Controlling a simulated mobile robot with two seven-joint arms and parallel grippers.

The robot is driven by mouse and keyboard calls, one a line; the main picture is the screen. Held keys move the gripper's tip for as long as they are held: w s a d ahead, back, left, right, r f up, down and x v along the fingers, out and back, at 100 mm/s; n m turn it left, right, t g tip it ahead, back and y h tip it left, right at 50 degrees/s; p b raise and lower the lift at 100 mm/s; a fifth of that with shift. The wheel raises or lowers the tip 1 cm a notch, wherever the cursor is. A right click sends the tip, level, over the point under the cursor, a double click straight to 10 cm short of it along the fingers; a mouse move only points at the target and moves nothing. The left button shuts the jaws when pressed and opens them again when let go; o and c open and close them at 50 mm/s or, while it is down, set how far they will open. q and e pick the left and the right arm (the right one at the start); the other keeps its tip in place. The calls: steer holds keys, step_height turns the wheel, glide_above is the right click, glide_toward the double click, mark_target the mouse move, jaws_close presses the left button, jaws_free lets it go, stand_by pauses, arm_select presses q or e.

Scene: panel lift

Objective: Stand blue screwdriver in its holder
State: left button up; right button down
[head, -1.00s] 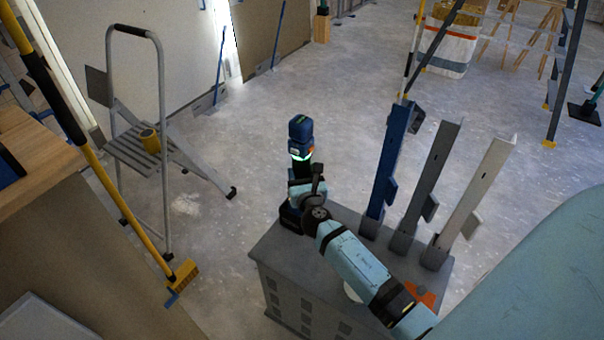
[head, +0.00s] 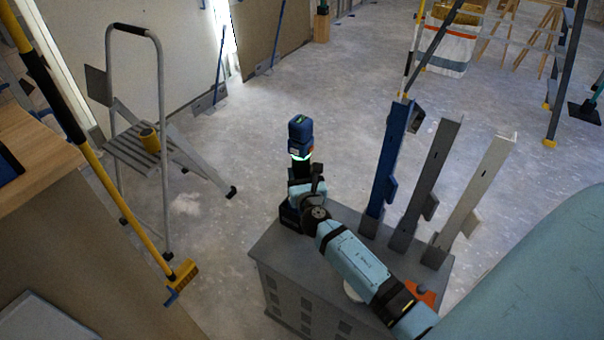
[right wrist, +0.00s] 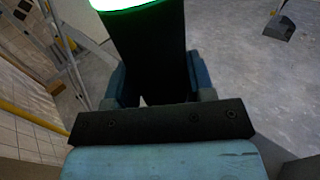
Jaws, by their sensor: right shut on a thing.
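The blue screwdriver (head: 301,131) stands upright over the far left corner of a grey cabinet, with a blue head, a lit green-white ring and a dark handle. My right gripper (head: 302,188) is shut on its handle. In the right wrist view the dark handle (right wrist: 153,60) sits between the two blue fingers (right wrist: 155,84), under the green ring. A dark block with blue edges (head: 288,218) is at the cabinet corner just below the gripper. The gripper partly hides it, and I cannot tell whether it is the holder or whether the screwdriver sits in it. My left gripper is out of view.
The grey cabinet (head: 285,258) carries blue (head: 388,165), dark grey (head: 429,185) and white (head: 474,195) upright angle profiles on its right side. A stepladder (head: 140,150) and a yellow broom (head: 185,273) stand to the left.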

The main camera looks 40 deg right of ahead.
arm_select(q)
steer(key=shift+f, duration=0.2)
arm_select(e)
steer(key=shift+c, duration=2)
jaws_free()
steer(key=shift+o, duration=1.3)
steer(key=shift+f, duration=0.15)
steer(key=shift+o, duration=0.7)
steer(key=shift+s+a, duration=0.15)
steer(key=shift+s, duration=0.2)
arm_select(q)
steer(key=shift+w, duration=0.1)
arm_select(e)
steer(key=shift+v, duration=1.15)
arm_select(q)
steer(key=shift+p, duration=0.35)
arm_select(e)
steer(key=v, duration=0.9)
